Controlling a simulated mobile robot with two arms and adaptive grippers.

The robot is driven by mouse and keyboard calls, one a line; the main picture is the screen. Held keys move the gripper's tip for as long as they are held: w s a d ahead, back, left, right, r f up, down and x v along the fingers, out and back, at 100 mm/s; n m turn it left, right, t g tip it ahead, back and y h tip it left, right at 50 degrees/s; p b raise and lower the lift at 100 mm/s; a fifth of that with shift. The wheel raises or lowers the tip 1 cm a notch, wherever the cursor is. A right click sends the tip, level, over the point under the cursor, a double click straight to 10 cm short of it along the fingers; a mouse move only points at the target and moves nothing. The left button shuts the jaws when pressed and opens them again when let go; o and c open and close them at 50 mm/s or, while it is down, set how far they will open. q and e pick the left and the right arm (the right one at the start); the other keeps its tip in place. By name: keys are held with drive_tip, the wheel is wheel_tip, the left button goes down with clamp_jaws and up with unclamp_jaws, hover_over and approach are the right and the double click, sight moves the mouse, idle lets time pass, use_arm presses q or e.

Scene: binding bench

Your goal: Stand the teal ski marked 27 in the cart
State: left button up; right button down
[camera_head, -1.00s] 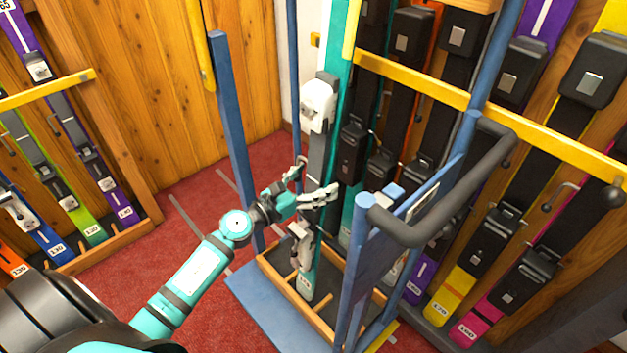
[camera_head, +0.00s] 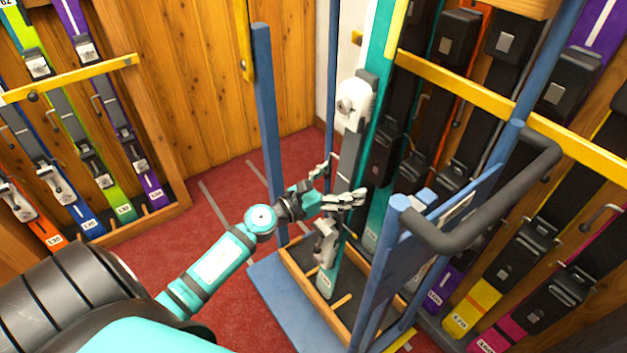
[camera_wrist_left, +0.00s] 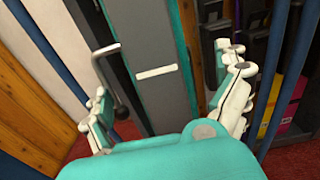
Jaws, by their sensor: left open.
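A teal ski (camera_head: 385,40) with a white and grey binding stands nearly upright, slightly tilted, in the cart. Its lower end is in the cart's wooden-edged bottom tray (camera_head: 292,262). The mark on the ski is too small to read. My left gripper (camera_head: 348,178) is open, its fingers on either side of the ski at the grey part of the binding. In the left wrist view the ski's grey plate (camera_wrist_left: 160,100) with a white bar stands between the spread fingers (camera_wrist_left: 168,85), with gaps visible. My right gripper is not in view.
Several skis with black bindings stand close behind. A wooden rack (camera_head: 165,150) of skis is at the left. Red floor (camera_head: 225,185) is clear between.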

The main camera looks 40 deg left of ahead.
use_arm(q)
drive_tip(key=shift+s+a, duration=0.25)
drive_tip(key=shift+s, duration=0.45)
drive_tip(key=shift+s+a, duration=0.2)
drive_tip(key=shift+s, duration=0.4)
drive_tip(key=shift+b+v, duration=0.5)
drive_tip(key=shift+v, duration=0.5)
drive_tip(key=b+v, duration=0.2)
drive_tip(key=v, duration=0.5)
drive_tip(key=shift+s+b, duration=0.2)
drive_tip(key=shift+b, duration=0.2)
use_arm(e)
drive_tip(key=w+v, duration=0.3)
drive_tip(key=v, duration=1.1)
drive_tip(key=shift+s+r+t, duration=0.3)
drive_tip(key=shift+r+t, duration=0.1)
use_arm(q)
drive_tip(key=shift+a, duration=0.1)
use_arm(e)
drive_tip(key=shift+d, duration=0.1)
